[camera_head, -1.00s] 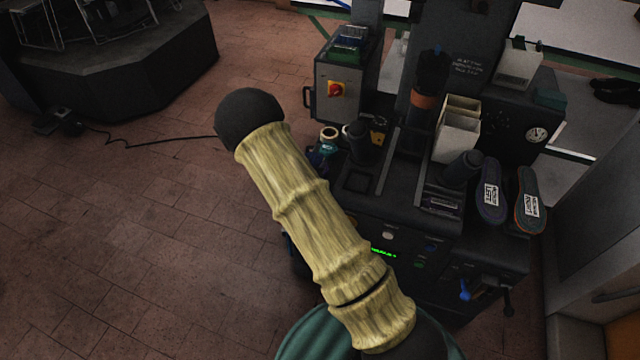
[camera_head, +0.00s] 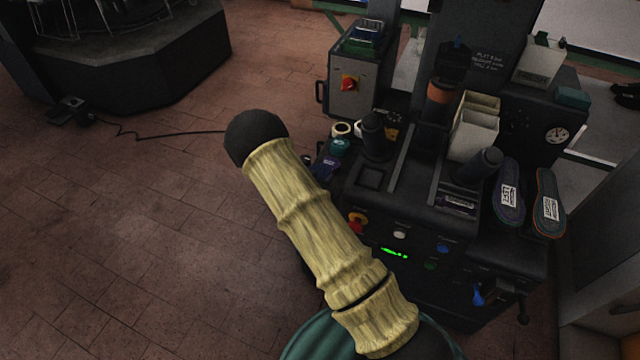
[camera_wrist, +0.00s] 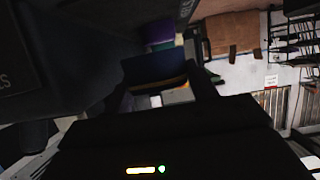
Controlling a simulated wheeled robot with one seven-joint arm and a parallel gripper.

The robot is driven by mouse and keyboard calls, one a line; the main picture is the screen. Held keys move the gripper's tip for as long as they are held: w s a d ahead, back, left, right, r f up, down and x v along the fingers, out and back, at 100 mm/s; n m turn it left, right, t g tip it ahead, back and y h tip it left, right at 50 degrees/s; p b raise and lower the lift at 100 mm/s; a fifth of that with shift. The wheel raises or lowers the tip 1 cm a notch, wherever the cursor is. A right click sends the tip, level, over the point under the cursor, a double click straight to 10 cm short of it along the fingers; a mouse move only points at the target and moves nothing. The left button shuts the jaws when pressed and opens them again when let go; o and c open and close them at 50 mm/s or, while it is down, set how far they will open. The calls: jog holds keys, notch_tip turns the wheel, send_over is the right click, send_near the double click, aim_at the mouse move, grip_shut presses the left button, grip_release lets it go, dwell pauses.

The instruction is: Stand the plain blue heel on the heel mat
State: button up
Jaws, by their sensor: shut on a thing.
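In the wrist view, my gripper (camera_wrist: 160,88) is shut on a dark blue block (camera_wrist: 153,67), which looks like the plain blue heel. The block has a tan lower edge and sits between the two dark fingers. Its far side is hidden and the picture is dark. In the head view, my gripper and the block cannot be seen; my arm fills the centre. A dark square pad (camera_head: 370,177) on the left front of the press bed may be the heel mat, and it looks bare. I cannot tell the block's height above anything.
The black press (camera_head: 440,210) stands right of my arm, with posts and a column. White bins (camera_head: 474,128) stand behind. Two labelled soles (camera_head: 508,195) lie at the right. A purple item (camera_head: 325,166) and tape rolls (camera_head: 341,130) sit left of the pad.

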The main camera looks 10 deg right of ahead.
jog(key=shift+f, duration=0.6)
jog(key=shift+f, duration=1.85)
jog(key=shift+f+b, duration=0.15)
jog(key=shift+b, duration=0.15)
jog(key=o, duration=1)
jog(key=shift+r, duration=0.2)
jog(key=p+v, duration=0.1)
jog(key=v, duration=1.1)
jog(key=shift+f, duration=0.15)
